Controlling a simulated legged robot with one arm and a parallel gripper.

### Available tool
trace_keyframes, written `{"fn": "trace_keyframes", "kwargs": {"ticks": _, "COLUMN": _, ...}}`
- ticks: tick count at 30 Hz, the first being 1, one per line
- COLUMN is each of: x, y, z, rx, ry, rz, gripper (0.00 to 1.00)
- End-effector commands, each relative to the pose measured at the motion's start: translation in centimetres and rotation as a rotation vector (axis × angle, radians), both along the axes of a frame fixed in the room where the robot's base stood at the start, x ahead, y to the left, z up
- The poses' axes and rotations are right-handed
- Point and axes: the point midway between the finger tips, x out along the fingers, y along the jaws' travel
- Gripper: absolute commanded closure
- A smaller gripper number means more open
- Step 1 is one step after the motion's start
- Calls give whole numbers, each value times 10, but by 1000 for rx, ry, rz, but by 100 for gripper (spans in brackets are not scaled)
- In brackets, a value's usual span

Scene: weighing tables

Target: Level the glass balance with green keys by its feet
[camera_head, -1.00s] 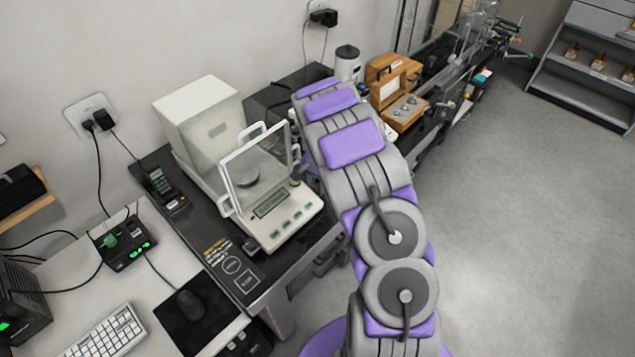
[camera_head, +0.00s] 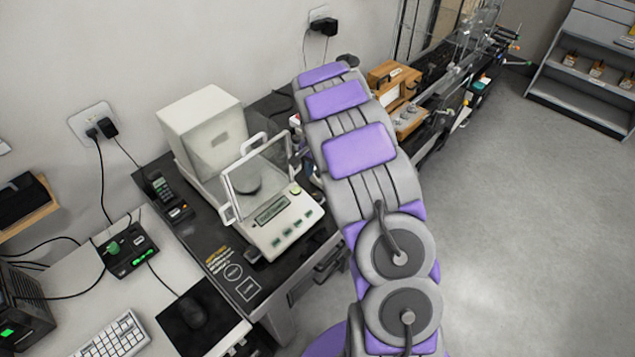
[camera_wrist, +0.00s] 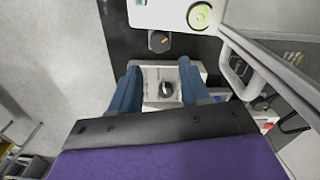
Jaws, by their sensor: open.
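The glass balance (camera_head: 282,222) stands on the dark table in the head view, with a clear glass shield, a round pan and several green keys on its sloped front. In the wrist view, part of its white body (camera_wrist: 160,14) shows at the top, with a round green bubble level (camera_wrist: 200,15). A dark round foot with a yellow mark (camera_wrist: 159,42) sticks out beside the body. My gripper (camera_wrist: 160,68) is open and empty, its blue fingers apart, just below that foot in the picture. My arm hides the gripper in the head view.
A white box with a black knob (camera_wrist: 167,88) shows between and beyond my fingers. A white cover (camera_head: 203,125) stands behind the balance, and a black handset (camera_head: 163,187) to its left. A wooden instrument (camera_head: 392,85) stands beyond my arm. The floor at right is clear.

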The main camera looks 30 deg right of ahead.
Motion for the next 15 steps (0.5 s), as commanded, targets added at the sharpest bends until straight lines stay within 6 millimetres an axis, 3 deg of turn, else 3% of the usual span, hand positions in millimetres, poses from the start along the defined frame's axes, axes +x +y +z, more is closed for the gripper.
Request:
{"fn": "trace_keyframes", "kwargs": {"ticks": 1, "x": 1, "y": 0, "z": 14, "rx": -1, "ry": -4, "rz": 0, "gripper": 54}}
{"fn": "trace_keyframes", "kwargs": {"ticks": 7, "x": 2, "y": -1, "z": 53, "rx": -1, "ry": -5, "rz": 0, "gripper": 54}}
{"fn": "trace_keyframes", "kwargs": {"ticks": 15, "x": 2, "y": 0, "z": 79, "rx": 1, "ry": -3, "rz": 1, "gripper": 54}}
